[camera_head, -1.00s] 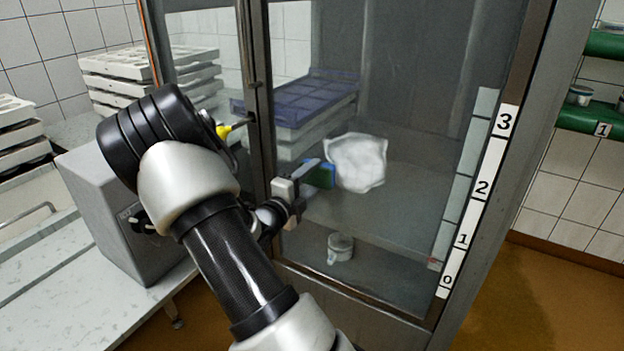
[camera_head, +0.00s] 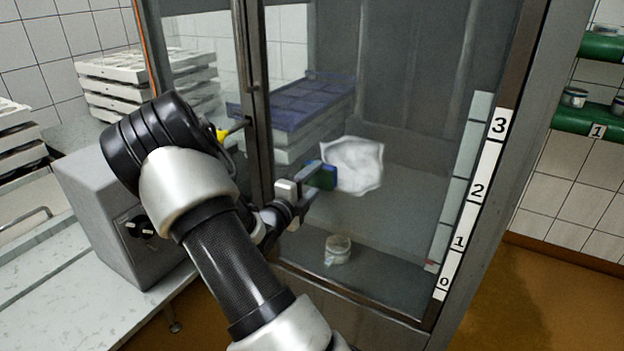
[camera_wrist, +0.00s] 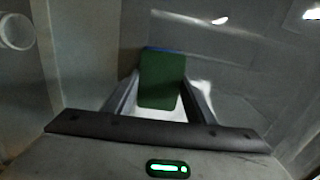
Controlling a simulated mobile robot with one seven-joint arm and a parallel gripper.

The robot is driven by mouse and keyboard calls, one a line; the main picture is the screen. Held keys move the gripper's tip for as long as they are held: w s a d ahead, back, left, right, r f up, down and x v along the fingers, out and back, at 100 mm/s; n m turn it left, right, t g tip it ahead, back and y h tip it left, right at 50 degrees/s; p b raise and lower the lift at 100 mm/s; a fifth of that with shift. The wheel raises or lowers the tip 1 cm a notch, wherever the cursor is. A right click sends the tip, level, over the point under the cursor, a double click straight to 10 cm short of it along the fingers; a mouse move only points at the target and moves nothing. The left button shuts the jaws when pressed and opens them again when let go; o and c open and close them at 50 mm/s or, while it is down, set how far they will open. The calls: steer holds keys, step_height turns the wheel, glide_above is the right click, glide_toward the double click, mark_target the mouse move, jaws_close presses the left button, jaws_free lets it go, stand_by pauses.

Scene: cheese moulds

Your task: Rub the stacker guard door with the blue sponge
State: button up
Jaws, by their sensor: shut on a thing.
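The stacker guard door (camera_head: 400,230) is a tall clear panel in a dark metal frame, with a yellow-tipped handle part at its left side. A white, cloudy patch (camera_head: 356,164) shows on or behind the panel. My gripper (camera_head: 308,182) is shut on the blue sponge (camera_head: 323,177), which has a green face. The sponge overlaps the left edge of the white patch in the head view; I cannot tell whether it touches the panel. In the wrist view the sponge (camera_wrist: 162,80) stands between both fingers, green side toward the camera.
Behind the panel are a stack with a purple mould (camera_head: 300,104) and a small pot (camera_head: 338,250). White mould stacks (camera_head: 140,75) stand at left, beyond a grey box (camera_head: 110,215) with knobs. A numbered strip (camera_head: 470,205) runs along the right frame. Green shelves (camera_head: 590,118) are far right.

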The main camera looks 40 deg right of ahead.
mark_target(350, 180)
steer(key=shift+s+d+p, duration=0.25)
steer(key=shift+s+d, duration=0.05)
steer(key=shift+s, duration=0.4)
steer(key=shift+s+d+p, duration=0.25)
steer(key=shift+s, duration=0.4)
steer(key=shift+s+d+r+p, duration=0.1)
steer(key=shift+s+d+p, duration=0.3)
steer(key=shift+s, duration=0.45)
steer(key=shift+s+d+r+p, duration=0.1)
steer(key=shift+s+d+p, duration=0.3)
steer(key=shift+s, duration=0.45)
steer(key=shift+s+d+p, duration=0.35)
steer(key=shift+s+d, duration=0.05)
steer(key=shift+s, duration=0.45)
steer(key=shift+s+d+f+p, duration=0.1)
steer(key=shift+s+d+p, duration=0.2)
steer(key=shift+s, duration=0.5)
steer(key=shift+s+d+p, duration=0.25)
steer(key=shift+s+p, duration=0.05)
steer(key=shift+s, duration=0.45)
steer(key=shift+s+d+f+p, duration=0.1)
steer(key=shift+s+d+p, duration=0.2)
steer(key=shift+s, duration=0.5)
